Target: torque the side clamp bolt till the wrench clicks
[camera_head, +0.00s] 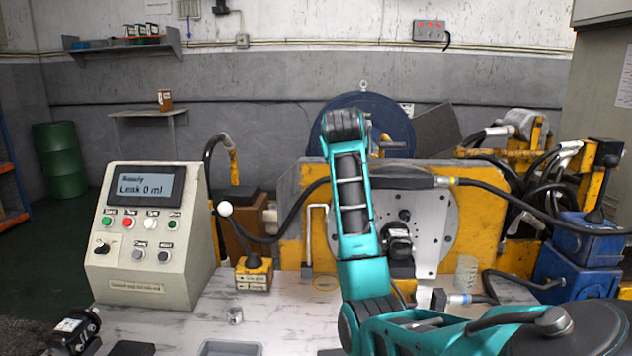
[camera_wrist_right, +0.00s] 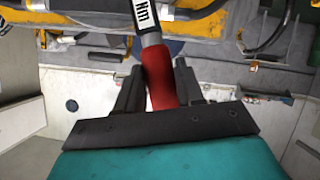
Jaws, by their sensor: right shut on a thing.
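In the right wrist view my right gripper (camera_wrist_right: 158,75) is shut on the red grip of a torque wrench (camera_wrist_right: 161,90). The wrench's white label with black "Nm" lettering (camera_wrist_right: 145,15) points toward the top edge; its head is out of view. In the head view my teal right arm covers the gripper and wrench. A black motor (camera_head: 398,240) sits against a round grey plate (camera_head: 435,225) on the yellow stand (camera_head: 290,190), partly behind my arm. I cannot make out the side clamp bolt or whether the wrench touches it. My left gripper is not in view.
A control box (camera_head: 150,235) reads "Leak 0 ml" at the left. Black hoses (camera_head: 520,200) cross the stand toward blue units (camera_head: 580,260). A second black motor-like part (camera_head: 75,330), a small metal piece (camera_head: 235,314) and a grey tray (camera_head: 230,348) lie in front.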

